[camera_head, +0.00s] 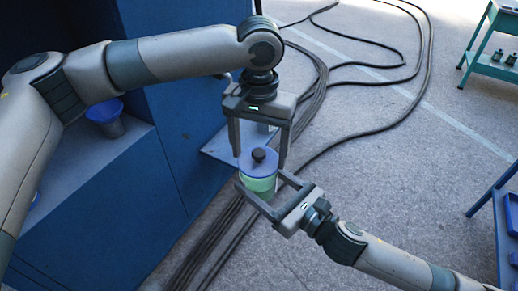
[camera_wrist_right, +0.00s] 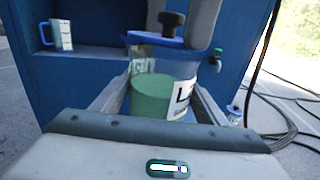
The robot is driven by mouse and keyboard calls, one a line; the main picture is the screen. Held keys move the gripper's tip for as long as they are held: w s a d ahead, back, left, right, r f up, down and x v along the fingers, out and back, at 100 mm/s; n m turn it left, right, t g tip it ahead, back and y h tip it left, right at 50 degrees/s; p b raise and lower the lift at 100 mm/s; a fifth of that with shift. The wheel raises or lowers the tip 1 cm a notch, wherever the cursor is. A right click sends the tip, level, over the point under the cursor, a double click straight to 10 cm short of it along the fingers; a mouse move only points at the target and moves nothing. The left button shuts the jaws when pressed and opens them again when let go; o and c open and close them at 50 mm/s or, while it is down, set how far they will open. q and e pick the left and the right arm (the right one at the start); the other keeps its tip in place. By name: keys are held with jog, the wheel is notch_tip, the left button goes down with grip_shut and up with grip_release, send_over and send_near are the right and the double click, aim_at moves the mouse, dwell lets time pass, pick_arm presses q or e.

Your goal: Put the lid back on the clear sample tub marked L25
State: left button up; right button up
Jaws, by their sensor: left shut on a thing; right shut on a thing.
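The clear tub (camera_head: 261,188) holds green contents. In the right wrist view the tub (camera_wrist_right: 150,98) shows a white label whose visible letter is L; the rest is cut off. My right gripper (camera_head: 262,179) is shut on the tub's sides. The blue lid (camera_head: 247,164) with its black knob (camera_head: 259,155) is over the tub's mouth. It also shows in the right wrist view (camera_wrist_right: 150,40). My left gripper (camera_head: 260,162) comes down from above and is shut on the lid, one finger on each side. I cannot tell whether the lid is fully seated.
A blue cabinet (camera_head: 190,95) stands at the left, with a blue-topped cup (camera_head: 104,112) in its recess. A small plate (camera_head: 218,152) juts out behind the tub. Black cables (camera_head: 310,100) lie on the floor. A green cart (camera_head: 490,66) and a blue rack (camera_head: 500,222) stand at the right.

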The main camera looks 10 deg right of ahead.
pick_arm(q)
jog(key=shift+f, duration=0.6)
dwell(0.3)
jog(key=o, duration=1.1)
jog(key=shift+o, duration=0.2)
jog(key=shift+r, duration=0.1)
notch_tip(320, 180, up, 12)
